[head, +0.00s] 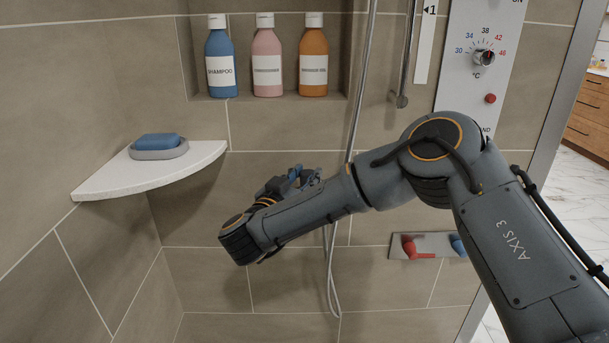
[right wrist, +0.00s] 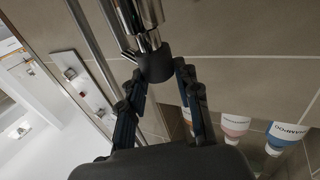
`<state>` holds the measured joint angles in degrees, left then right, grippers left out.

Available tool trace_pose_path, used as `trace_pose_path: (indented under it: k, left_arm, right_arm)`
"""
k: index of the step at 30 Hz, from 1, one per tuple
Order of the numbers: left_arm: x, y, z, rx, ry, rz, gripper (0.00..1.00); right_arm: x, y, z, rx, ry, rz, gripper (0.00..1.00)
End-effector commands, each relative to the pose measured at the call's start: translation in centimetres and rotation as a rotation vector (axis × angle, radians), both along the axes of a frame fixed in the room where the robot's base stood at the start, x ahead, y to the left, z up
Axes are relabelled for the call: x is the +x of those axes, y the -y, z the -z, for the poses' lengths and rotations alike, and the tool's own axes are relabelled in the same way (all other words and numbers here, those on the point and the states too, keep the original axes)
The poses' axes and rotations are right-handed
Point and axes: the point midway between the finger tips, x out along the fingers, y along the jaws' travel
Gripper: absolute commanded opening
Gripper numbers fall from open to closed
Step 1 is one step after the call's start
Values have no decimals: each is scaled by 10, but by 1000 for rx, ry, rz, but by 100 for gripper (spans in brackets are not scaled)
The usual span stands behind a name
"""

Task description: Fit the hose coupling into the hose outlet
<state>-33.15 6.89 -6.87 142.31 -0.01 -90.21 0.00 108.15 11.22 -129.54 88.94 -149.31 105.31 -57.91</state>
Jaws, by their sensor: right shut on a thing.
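My right gripper (head: 291,182) is in front of the tiled wall below the bottle niche, partly hidden by my own arm. In the right wrist view, its fingers (right wrist: 160,76) are closed on a dark tapered collar (right wrist: 155,62) with chrome tubing just beyond it. I take the collar to be part of the hose coupling. The silvery hose (head: 359,95) hangs down the wall, passes behind my arm and loops back up below it (head: 332,290). I cannot make out the hose outlet for certain or tell whether the coupling touches it. My left gripper is not in view.
Blue, pink and orange bottles (head: 267,60) stand in the niche. A white corner shelf (head: 105,183) holds a blue soap in a dish. A temperature panel (head: 476,90) is at upper right. A plate with red and blue taps (head: 424,245) is below my arm.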

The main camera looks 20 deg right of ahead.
Motion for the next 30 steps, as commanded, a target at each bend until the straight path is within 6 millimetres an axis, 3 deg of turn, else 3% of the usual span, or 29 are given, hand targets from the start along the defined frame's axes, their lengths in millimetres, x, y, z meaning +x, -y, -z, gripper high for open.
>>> trace_pose_path:
  k: [23, 24, 28, 30]
  left_arm:
    - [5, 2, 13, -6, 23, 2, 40]
    - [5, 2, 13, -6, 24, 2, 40]
    - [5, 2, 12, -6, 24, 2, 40]
    - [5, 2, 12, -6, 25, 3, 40]
  right_arm:
    - [0, 0, 20, 0, 0, 0, 0]
    - [0, 0, 20, -1, 1, 0, 34]
    - [0, 0, 20, 0, 0, 0, 59]
    - [0, 0, 20, 0, 0, 0, 59]
